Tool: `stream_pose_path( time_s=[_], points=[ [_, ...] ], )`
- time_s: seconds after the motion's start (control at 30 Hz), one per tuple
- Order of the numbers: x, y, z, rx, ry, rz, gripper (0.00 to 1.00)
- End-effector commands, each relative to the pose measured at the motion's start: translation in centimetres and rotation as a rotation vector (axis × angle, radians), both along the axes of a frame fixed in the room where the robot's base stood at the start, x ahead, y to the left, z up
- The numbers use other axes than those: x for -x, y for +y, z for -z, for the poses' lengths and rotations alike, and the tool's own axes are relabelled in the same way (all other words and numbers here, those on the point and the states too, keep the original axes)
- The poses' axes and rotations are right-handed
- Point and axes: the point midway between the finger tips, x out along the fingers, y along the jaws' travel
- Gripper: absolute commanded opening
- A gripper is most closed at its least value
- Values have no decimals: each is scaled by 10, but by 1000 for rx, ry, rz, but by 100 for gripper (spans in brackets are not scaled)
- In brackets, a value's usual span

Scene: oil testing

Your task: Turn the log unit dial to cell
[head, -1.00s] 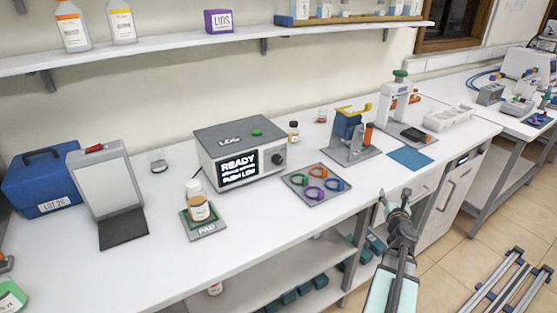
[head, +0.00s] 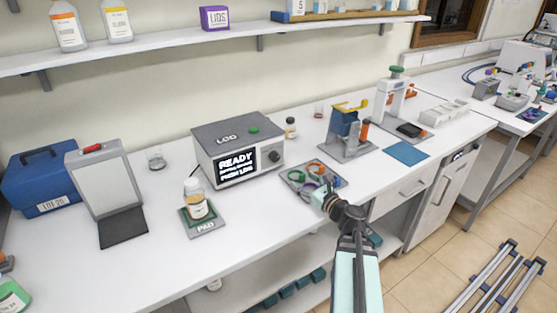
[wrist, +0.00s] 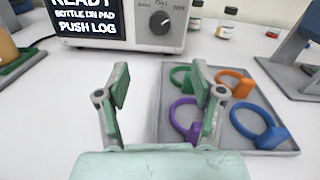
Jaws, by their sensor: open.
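The log unit (head: 238,150) is a white box with a grey top on the bench. Its screen (head: 237,168) reads READY and PUSH LOG. The dark round dial (head: 275,156) is on its front, right of the screen. In the wrist view the dial (wrist: 160,22) is at the top centre with a pale pointer mark; small labels sit around it, the middle one seeming to read CELL. I cannot tell exactly which label the mark points to. My gripper (head: 328,192) is open and empty, in front of the unit and apart from the dial; its fingers (wrist: 160,85) show in the wrist view.
A grey tray with coloured rings (head: 340,182) lies right of the unit, beside and partly behind my gripper. A bottle (head: 196,200) stands on the pad (head: 203,228) to the left. A small bottle (head: 290,128) stands behind right. Bench before the dial is clear.

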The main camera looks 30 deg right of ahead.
Motion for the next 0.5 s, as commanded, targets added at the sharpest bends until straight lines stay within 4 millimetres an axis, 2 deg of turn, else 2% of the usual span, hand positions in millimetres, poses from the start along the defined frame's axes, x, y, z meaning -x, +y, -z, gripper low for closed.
stream_pose_path(
  time_s=[0.5],
  points=[
    [-100,15,-2,-1,0,-1,67]
  ],
)
